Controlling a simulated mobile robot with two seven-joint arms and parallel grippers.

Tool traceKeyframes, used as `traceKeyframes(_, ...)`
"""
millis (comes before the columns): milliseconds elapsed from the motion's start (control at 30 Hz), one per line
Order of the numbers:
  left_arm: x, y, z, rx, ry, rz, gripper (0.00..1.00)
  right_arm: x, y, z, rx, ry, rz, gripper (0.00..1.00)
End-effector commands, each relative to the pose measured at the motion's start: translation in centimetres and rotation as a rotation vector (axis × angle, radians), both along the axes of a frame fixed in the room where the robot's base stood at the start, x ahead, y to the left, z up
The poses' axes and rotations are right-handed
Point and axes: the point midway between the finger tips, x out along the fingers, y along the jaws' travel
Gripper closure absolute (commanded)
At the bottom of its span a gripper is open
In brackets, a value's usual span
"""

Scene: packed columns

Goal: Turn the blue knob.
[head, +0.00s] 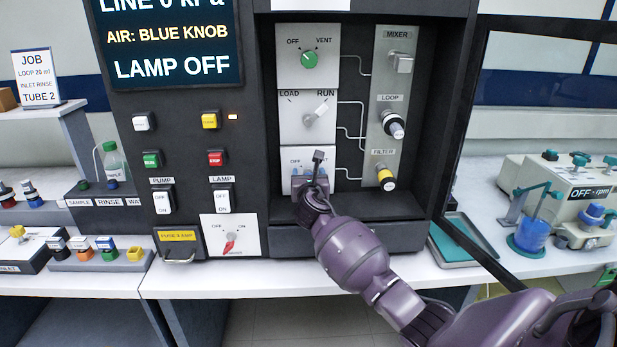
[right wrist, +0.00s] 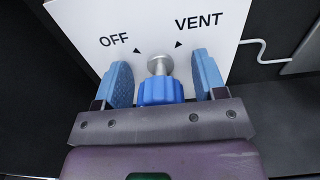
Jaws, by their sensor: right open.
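The blue knob (right wrist: 160,91) shows in the right wrist view, ribbed, on a silver stem in front of a white plate (right wrist: 215,40) marked OFF and VENT. My right gripper (right wrist: 163,75) is open, with one blue finger pad on each side of the knob. A narrow gap shows on each side, so the pads look apart from it. In the head view my right gripper (head: 309,182) is at the lowest plate of the recessed panel and hides most of the knob. My left gripper is not in view.
Above are a green knob (head: 309,59) and a grey RUN/LOAD lever (head: 313,116). MIXER, LOOP and FILTER parts stand to the right. A red-pointer dial (head: 230,244) is at lower left. The screen (head: 168,45) reads "AIR: BLUE KNOB" and "LAMP OFF". A dark frame edge (head: 462,110) borders the right.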

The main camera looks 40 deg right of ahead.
Motion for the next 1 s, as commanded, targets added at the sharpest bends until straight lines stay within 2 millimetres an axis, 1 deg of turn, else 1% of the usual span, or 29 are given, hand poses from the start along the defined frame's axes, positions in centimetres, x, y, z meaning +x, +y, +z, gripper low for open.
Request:
traceKeyframes(33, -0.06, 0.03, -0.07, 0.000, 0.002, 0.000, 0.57, -0.01, 0.00, 0.00, 0.000, 0.000, 0.000, 0.36)
traceKeyframes(300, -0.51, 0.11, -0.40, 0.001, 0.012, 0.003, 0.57, -0.03, 0.02, -0.01, 0.000, 0.000, 0.000, 0.77)
traceKeyframes(367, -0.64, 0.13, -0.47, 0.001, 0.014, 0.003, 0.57, -0.03, 0.02, -0.01, 0.000, 0.000, 0.000, 0.85)
traceKeyframes(667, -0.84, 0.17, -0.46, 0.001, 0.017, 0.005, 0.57, -0.05, 0.02, 0.01, 0.032, -0.020, 0.000, 0.85)
traceKeyframes(867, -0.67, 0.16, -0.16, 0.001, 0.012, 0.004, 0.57, -0.09, -0.01, 0.04, 0.124, -0.076, 0.001, 0.85)
traceKeyframes(1000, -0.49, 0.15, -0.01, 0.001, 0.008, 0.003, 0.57, -0.10, -0.03, 0.02, 0.222, -0.136, 0.001, 0.85)
